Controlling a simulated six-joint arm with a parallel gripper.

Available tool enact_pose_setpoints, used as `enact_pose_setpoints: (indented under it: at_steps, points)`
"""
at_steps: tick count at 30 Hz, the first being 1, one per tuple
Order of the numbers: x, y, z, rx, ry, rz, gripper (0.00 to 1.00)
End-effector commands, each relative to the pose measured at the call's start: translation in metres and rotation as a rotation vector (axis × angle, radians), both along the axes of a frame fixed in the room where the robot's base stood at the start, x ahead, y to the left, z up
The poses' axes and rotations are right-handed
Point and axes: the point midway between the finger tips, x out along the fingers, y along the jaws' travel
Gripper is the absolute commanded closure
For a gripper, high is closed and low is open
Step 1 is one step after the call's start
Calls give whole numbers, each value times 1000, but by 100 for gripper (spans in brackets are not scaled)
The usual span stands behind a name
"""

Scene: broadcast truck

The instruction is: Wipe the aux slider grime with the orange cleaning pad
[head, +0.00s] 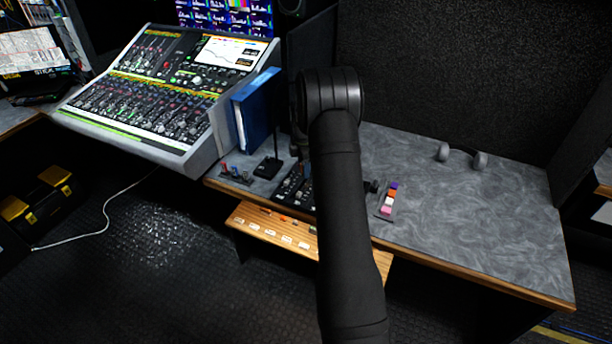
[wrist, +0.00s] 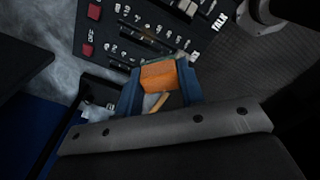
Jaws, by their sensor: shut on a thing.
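My gripper (wrist: 160,86) has its two blue fingers shut on the orange cleaning pad (wrist: 158,75), seen in the wrist view. The pad is held right in front of the slider panel (wrist: 150,30), a dark panel with slider slots, white lettering and red buttons. I cannot tell whether the pad touches it. The aux label and the grime cannot be made out. In the head view the panel (head: 294,188) sits near the desk's front edge, partly hidden by my arm, and the gripper and held pad are hidden too.
A strip of small coloured blocks (head: 388,201) lies right of my arm. Grey headphones (head: 462,154) rest at the back right of the desk (head: 480,215). A blue binder (head: 257,110) and a large mixing console (head: 150,98) stand left. The desk's right part is mostly clear.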

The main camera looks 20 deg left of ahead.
Motion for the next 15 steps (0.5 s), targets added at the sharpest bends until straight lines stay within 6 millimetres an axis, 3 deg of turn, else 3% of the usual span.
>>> enact_pose_setpoints:
  at_steps: [15]
  points:
    - [0, 0, -34, 0, 0, 0, 86]
